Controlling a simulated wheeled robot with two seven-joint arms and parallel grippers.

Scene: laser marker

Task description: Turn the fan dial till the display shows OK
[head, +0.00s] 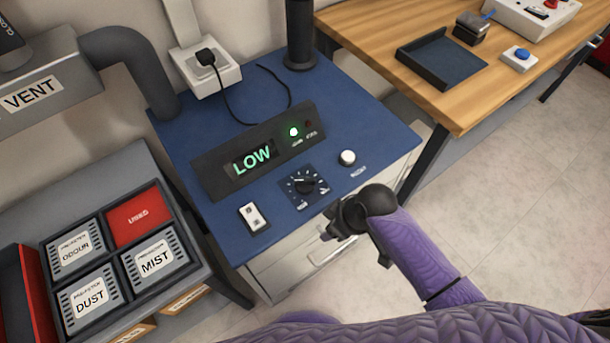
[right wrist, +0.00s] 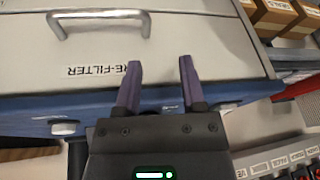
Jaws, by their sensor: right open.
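The fan dial (head: 304,187) is a black knob on a dark scale plate set in the blue bench top. Its pointer direction is too small to read surely. The display (head: 252,161) on the dark panel behind it reads LOW in green. My right gripper (head: 330,232) is at the front edge of the bench, nearer than the dial and apart from it. In the right wrist view its two fingers (right wrist: 160,88) are spread with nothing between them, in front of a drawer front. My left gripper is not in view.
A white knob (head: 347,157) and a rocker switch (head: 253,218) flank the dial. A green lamp (head: 294,132) is lit on the panel. The drawer handle (right wrist: 98,20) juts out below the bench top. Filter cartridges sit at left; a wooden table (head: 400,30) stands at right.

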